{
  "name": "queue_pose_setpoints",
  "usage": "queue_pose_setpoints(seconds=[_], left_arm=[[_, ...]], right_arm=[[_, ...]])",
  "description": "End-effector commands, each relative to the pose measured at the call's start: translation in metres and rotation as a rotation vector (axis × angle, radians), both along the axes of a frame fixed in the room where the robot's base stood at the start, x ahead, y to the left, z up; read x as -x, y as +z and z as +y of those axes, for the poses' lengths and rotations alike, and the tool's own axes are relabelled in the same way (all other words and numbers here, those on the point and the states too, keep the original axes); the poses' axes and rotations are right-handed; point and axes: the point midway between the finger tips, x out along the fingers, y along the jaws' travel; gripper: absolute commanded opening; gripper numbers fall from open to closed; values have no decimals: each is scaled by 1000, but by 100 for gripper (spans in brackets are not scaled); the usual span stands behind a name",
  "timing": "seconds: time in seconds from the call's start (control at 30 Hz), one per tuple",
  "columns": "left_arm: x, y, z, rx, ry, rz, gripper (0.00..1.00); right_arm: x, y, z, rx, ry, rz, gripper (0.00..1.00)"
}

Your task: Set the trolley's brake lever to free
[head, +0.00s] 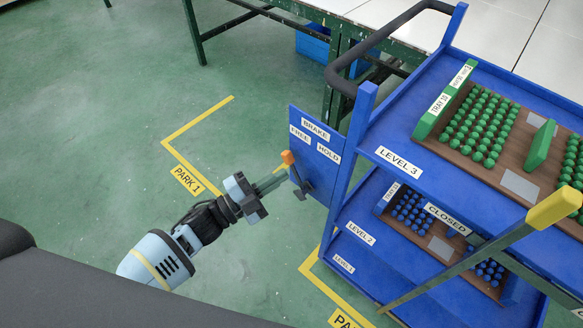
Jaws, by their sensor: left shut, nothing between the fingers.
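The blue trolley (393,125) stands on the right of the head view. On its left side is a blue brake panel (318,175) labelled BRAKE, with FREE on the left and HOLD on the right. The brake lever (288,157) has an orange knob and a dark pivot low on the panel. It leans up and left, with the knob below the FREE label, on that side. My left gripper (283,177) is shut and empty, its fingertips just left of the lever, close below the knob. Whether they touch it I cannot tell. My right gripper is out of view.
The trolley carries a tray of green knobs (521,185) on level 3 and a tray of blue knobs (440,246) below. A grey bar with a yellow end (555,208) crosses its front. A green-legged table (336,78) stands behind. Floor on the left is clear.

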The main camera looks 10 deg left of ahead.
Motion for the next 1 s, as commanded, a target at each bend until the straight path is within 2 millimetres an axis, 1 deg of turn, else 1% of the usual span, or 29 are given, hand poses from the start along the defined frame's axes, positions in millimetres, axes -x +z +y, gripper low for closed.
queue_pose_setpoints(seconds=[0.03,0.1,0.3,0.47,1.0], left_arm=[[8,-3,7,-1,-1,2,0],[16,-5,15,-1,0,2,0],[31,-8,31,0,-1,0,0],[35,-8,34,1,-2,-2,0],[35,-8,34,3,-1,1,0]], right_arm=[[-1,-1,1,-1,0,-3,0],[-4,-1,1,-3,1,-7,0],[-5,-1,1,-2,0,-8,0],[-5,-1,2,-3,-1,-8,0],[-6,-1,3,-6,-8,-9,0]])
